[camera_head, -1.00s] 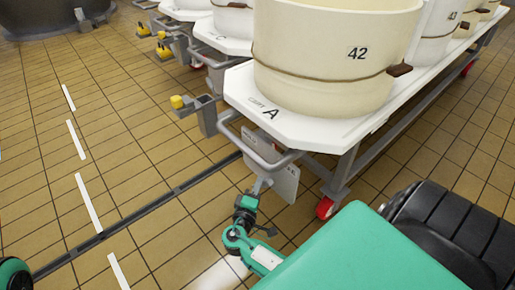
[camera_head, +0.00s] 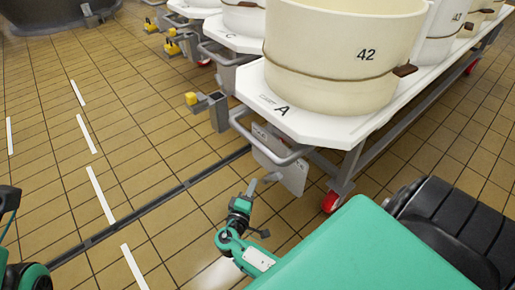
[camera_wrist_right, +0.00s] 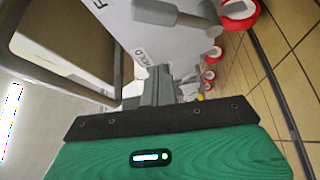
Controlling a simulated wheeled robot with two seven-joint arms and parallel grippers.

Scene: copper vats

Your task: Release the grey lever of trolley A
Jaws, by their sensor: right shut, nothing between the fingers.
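Trolley A (camera_head: 330,128) has a white top marked A and stands right of centre in the head view. A pale plate (camera_head: 292,172) hangs under its end rail. A grey lever (camera_head: 272,177) shows small in front of this plate. My right gripper (camera_head: 252,187) is shut and empty, in front of and below the plate. Its closed fingers (camera_wrist_right: 155,88) point towards the plate, apart from the grip. My left gripper is out of view.
A cream vat (camera_head: 340,50) marked 42 stands on trolley A. A red wheel (camera_head: 331,202) is under the near corner. More trolleys stand behind. Tiled floor (camera_head: 140,130) on the left is clear.

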